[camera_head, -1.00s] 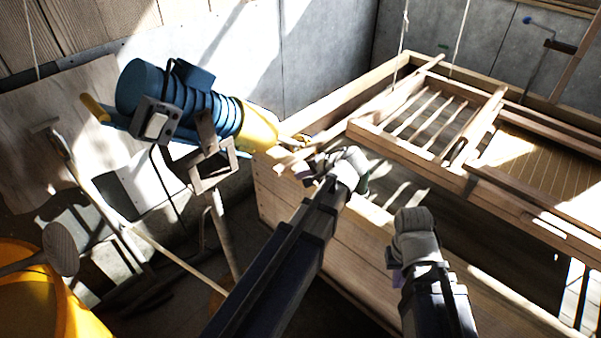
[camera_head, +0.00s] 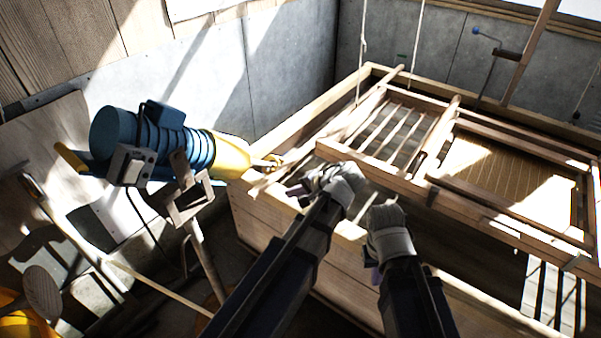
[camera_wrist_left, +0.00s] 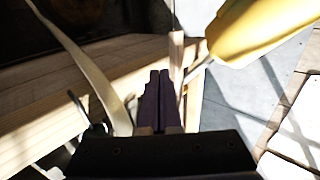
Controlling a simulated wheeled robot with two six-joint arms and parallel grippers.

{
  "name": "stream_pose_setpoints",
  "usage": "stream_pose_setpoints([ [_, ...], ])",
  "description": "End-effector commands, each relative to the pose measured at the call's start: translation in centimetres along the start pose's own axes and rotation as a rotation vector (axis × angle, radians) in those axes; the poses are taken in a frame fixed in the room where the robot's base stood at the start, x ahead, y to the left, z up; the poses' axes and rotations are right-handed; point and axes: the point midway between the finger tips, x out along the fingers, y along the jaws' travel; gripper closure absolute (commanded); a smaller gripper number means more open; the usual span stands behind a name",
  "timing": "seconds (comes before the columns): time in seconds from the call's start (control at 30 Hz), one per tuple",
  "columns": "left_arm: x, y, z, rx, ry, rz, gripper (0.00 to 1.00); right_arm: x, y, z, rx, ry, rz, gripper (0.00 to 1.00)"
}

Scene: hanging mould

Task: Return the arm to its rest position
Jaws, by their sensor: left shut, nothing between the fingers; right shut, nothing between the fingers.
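My left gripper (camera_head: 296,190) is in the middle of the head view, at the near wooden edge of the vat. In the left wrist view its dark fingers (camera_wrist_left: 158,95) are together with nothing between them. My right gripper (camera_head: 369,262) is to its right, above the near side of the vat. Its fingers are mostly hidden behind its wrist, and no object shows in it. The wooden mould frame (camera_head: 425,188) hangs on cords above the vat, beyond both grippers and apart from them.
The wooden vat (camera_head: 268,222) fills the middle and right. A blue motor with a yellow nose (camera_head: 150,135) stands on a post at the left, close to my left gripper. A yellow tub (camera_head: 12,322) and long wooden handles are at the lower left. Concrete walls stand behind.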

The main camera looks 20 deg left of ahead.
Motion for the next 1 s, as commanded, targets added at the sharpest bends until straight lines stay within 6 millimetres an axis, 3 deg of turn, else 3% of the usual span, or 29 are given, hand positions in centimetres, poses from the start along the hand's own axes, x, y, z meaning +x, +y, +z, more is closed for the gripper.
stream_pose_setpoints([
  [0.13, 0.0, 0.1, 0.1, 0.0, 0.0, 0.005, 1.0, 0.0, 0.0, 0.0, 0.0, 0.0, 0.0, 1.0],
  [0.23, -0.5, 1.9, 1.1, -0.005, 0.0, 0.068, 1.0, 0.0, 0.0, 0.0, 0.0, 0.0, 0.0, 1.0],
  [0.5, -5.5, 13.1, 6.9, -0.009, -0.031, 0.496, 1.0, 0.0, 0.0, 0.0, 0.0, 0.0, 0.0, 1.0],
  [0.63, -7.9, 16.5, 8.9, 0.002, -0.051, 0.646, 1.0, 0.0, 0.0, 0.0, 0.0, 0.0, 0.0, 1.0],
  [0.8, -9.4, 18.1, 9.9, 0.009, -0.063, 0.727, 1.0, 0.0, 0.0, 0.0, 0.0, 0.0, 0.0, 1.0],
  [1.0, -9.4, 18.2, 9.9, 0.009, -0.064, 0.729, 1.0, 0.0, 0.0, 0.0, 0.0, 0.0, 0.0, 1.0],
])
